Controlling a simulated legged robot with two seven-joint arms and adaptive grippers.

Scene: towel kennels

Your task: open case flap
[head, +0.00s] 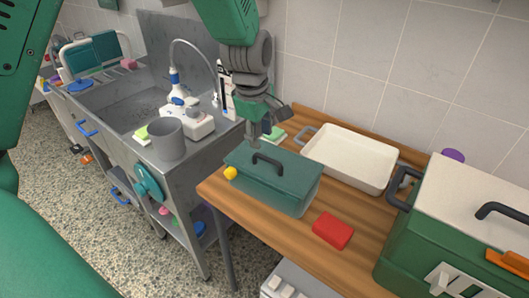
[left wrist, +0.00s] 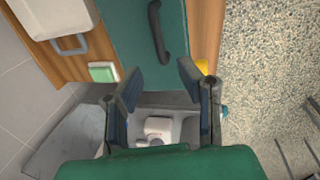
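A dark teal case (head: 290,198) with a black handle (head: 267,164) on its top stands on the wooden table. Its top looks closed. My left gripper (head: 268,125) is above the far left end of the case, fingers pointing down. In the left wrist view its fingers (left wrist: 160,90) are spread with nothing between them, and the case top (left wrist: 135,35) with its handle lies just beyond them. I cannot tell whether a fingertip touches the case. My right gripper is not in view.
A red block (head: 333,230) lies in front of the case and a yellow knob-like item (head: 230,173) at its left. A cream tray (head: 350,158) is behind. A large green box (head: 425,235) stands right. A steel sink (head: 135,100) with a grey cup (head: 167,140) is left.

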